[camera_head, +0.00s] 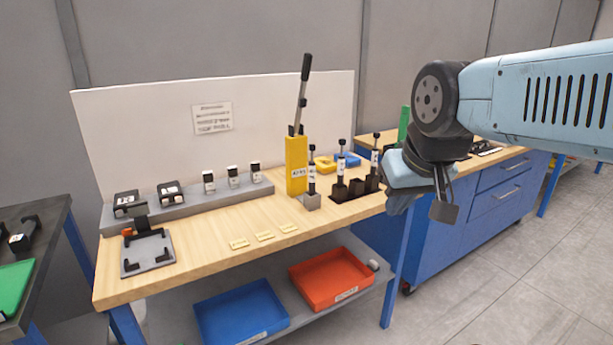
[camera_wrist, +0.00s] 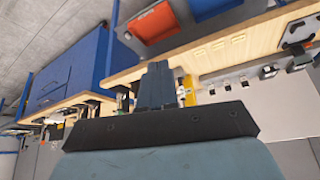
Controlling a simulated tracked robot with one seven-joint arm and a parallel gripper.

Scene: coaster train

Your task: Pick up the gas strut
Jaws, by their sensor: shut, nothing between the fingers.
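Several strut-like cylinders with black bodies, thin rods and white labels stand upright on the wooden bench; I cannot tell which is the gas strut meant. One (camera_head: 311,178) stands in a small grey block (camera_head: 311,202); two others (camera_head: 340,166) (camera_head: 374,160) stand in a black rack (camera_head: 346,194). My gripper (camera_head: 396,207) is shut and empty, in front of the bench's right end, right of the rack and apart from the struts. In the wrist view its closed fingers (camera_wrist: 158,68) point toward the bench edge; small items beyond them are partly hidden and too small to identify.
A grey fixture (camera_head: 148,254) is at bench left. Red (camera_head: 331,278) and blue (camera_head: 240,312) trays sit on the lower shelf. A blue cabinet (camera_head: 490,190) stands right. The front middle bench is mostly clear.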

